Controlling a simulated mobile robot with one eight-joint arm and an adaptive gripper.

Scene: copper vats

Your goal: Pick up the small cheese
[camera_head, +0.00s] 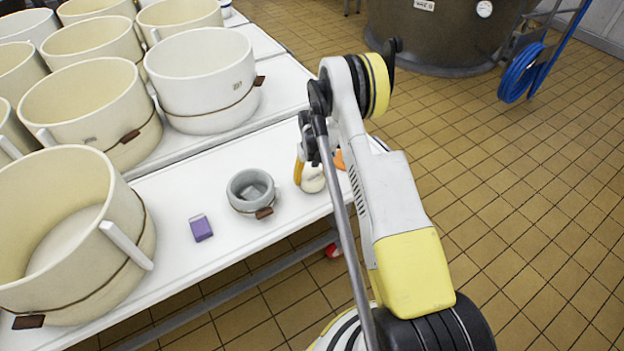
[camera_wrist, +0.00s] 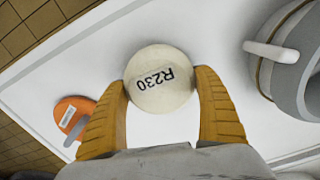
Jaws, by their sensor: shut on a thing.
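The small cheese (camera_wrist: 160,80) is a pale cream round with "R230" printed on its top. In the wrist view it sits between the two orange fingers of my gripper (camera_wrist: 163,98), which are shut on it from both sides. In the head view the cheese (camera_head: 313,180) shows beside my gripper (camera_head: 301,172) near the right end of the white table, partly hidden by my arm. I cannot tell whether it still touches the table.
A small grey cup-like pot (camera_head: 252,190) stands left of the cheese, and a purple block (camera_head: 200,228) lies further left. Large cream tubs (camera_head: 85,105) crowd the left. The white table (camera_head: 285,222) has bare surface near its front edge.

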